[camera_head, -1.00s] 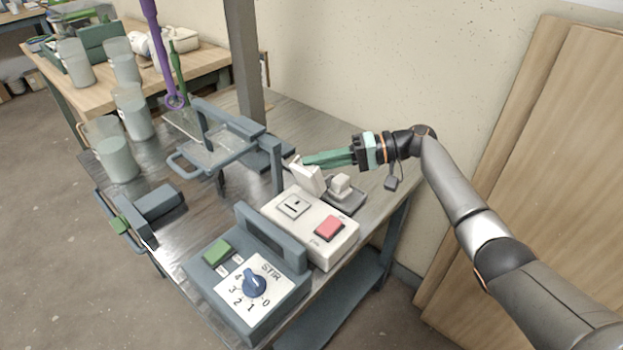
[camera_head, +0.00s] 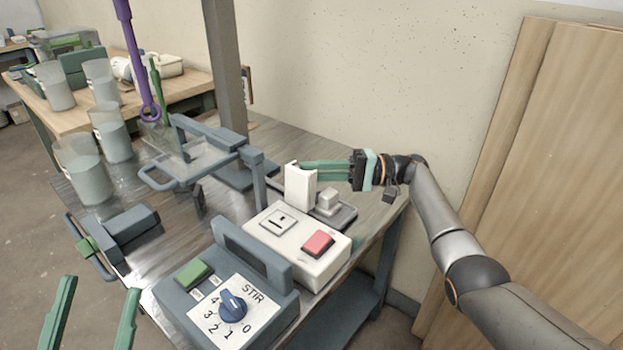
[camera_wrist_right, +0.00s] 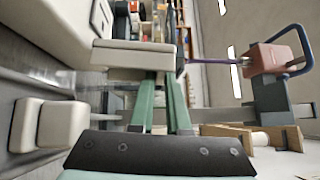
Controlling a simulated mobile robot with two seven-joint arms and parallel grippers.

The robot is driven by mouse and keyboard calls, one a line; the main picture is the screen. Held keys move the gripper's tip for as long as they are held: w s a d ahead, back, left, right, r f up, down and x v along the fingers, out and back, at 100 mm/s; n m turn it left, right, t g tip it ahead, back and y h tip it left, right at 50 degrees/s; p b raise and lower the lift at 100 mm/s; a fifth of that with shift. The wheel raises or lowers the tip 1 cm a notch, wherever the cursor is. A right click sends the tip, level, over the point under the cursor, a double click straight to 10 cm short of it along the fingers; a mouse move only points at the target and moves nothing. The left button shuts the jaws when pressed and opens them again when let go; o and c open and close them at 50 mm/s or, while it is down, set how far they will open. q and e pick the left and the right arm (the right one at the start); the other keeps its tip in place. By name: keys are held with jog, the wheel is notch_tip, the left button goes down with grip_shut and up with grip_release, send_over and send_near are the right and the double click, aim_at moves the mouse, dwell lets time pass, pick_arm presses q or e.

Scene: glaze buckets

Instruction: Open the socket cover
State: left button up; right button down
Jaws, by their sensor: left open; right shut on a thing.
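The white socket cover (camera_head: 300,188) stands upright at the back edge of the white socket box (camera_head: 268,255), whose slotted socket (camera_head: 279,221) is uncovered beside the red switch (camera_head: 318,243). My right gripper (camera_head: 306,167), with green fingers, is shut on the upper part of the cover. The wrist view shows the green fingers (camera_wrist_right: 164,80) reaching the pale cover (camera_wrist_right: 135,55); the exact contact is partly hidden. My left gripper (camera_head: 93,318) is open and empty at the bottom left, in front of the table.
A white plug (camera_head: 328,202) on a dark base stands just right of the cover. The grey STIR control box (camera_head: 228,285) is in front. A grey clamp frame (camera_head: 205,160) and several glaze buckets (camera_head: 82,172) are to the left. The wall is close behind.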

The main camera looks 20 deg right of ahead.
pick_arm(q)
jog(key=shift+s+d+r+m+h+b, duration=0.1)
jog(key=shift+s+r+m+h+b, duration=0.2)
jog(key=shift+s+r+m+h, duration=0.45)
jog(key=shift+s+d+r+m+h+b, duration=0.1)
jog(key=shift+s+r+m+h+b, duration=0.15)
jog(key=shift+s+m+h, duration=0.5)
pick_arm(e)
jog(key=shift+w+d+f+m+y, duration=0.2)
jog(key=shift+m+y, duration=0.1)
jog(key=shift+m, duration=0.1)
pick_arm(q)
jog(key=shift+w+n, duration=0.25)
jog(key=shift+n, duration=0.05)
pick_arm(e)
jog(key=c, duration=0.9)
grip_release()
pick_arm(q)
jog(key=shift+f+b, duration=0.55)
jog(key=shift+f, duration=0.05)
pick_arm(e)
jog(key=shift+v, duration=3.75)
pick_arm(q)
jog(key=shift+d, duration=0.1)
